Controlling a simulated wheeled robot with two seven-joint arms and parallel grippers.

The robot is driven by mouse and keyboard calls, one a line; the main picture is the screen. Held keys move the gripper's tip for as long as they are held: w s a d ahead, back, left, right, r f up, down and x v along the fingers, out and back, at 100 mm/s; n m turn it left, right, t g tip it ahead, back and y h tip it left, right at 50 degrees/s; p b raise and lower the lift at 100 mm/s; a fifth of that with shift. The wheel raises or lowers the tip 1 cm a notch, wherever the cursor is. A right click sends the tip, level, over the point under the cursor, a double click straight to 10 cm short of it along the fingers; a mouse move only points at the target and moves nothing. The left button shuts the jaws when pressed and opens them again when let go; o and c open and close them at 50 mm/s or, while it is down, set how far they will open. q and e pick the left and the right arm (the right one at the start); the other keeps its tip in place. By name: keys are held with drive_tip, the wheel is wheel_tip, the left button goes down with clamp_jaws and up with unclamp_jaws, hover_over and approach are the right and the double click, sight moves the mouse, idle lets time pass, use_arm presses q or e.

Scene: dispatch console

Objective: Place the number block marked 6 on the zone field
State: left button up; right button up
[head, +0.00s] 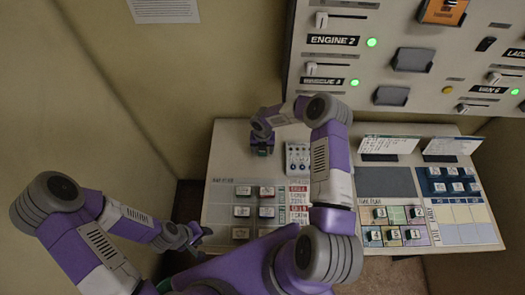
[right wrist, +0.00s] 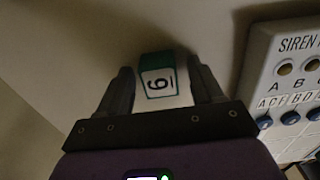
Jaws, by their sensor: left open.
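The number block marked 6 (right wrist: 158,82), white with green edges, is between the two fingers of my right gripper (right wrist: 162,78) in the right wrist view. My left gripper (head: 200,236) is open and empty, at the desk's front left edge. A field of coloured squares (head: 380,213) holding several blocks lies on the right half of the desk; I cannot read whether it is labelled zone.
A siren panel (head: 298,158) with buttons stands right of my right gripper. Several grey pads with blocks (head: 242,211) are at the desk's left. A blue rack (head: 430,188) and standing cards (head: 390,144) are at right. My right arm crosses the middle. A dark grey pad (head: 385,182) is bare.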

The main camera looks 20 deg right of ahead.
drive_tip(key=c, duration=1)
